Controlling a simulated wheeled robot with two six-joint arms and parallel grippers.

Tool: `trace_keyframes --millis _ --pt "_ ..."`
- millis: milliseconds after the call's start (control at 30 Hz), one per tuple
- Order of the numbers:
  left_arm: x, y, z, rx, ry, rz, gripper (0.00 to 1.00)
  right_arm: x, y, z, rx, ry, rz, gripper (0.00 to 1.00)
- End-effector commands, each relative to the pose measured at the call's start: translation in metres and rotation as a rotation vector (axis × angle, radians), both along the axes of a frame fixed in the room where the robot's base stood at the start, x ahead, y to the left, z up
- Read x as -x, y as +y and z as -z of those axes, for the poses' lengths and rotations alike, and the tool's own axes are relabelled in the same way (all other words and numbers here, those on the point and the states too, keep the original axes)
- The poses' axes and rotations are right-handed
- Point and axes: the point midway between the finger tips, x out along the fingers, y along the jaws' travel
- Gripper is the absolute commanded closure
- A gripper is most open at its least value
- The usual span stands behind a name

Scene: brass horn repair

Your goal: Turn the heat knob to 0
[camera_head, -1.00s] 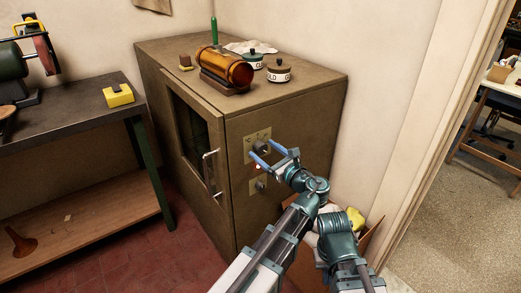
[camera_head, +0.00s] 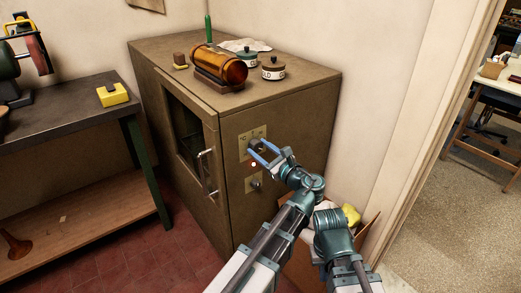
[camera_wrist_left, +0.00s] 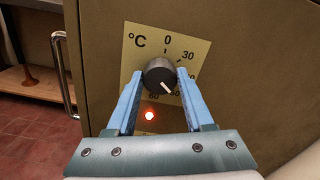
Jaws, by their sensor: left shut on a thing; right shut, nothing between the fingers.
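My left gripper (camera_wrist_left: 160,80) is shut on the knob, one blue finger on each side. In the head view the left gripper (camera_head: 257,148) reaches the dial plate (camera_head: 245,150) from the right, and its fingers partly cover the knob. My right arm shows at the bottom, but its gripper is not visible.
A red light (camera_wrist_left: 150,115) glows below the knob. A second knob (camera_head: 256,185) sits on a lower plate. The cabinet door has a metal handle (camera_head: 208,172) to the left. An amber cylinder (camera_head: 219,64) and jars stand on top. A box (camera_head: 361,232) stands beside the cabinet.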

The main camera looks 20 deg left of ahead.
Motion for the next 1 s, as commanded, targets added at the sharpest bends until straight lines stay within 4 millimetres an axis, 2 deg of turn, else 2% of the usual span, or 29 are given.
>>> trace_keyframes --millis 1000 --pt "0.0016 0.0011 0.0019 0.582 -0.746 -0.001 1.00 0.0000 0.0000 0.0017 0.000 0.000 0.000 1.00"
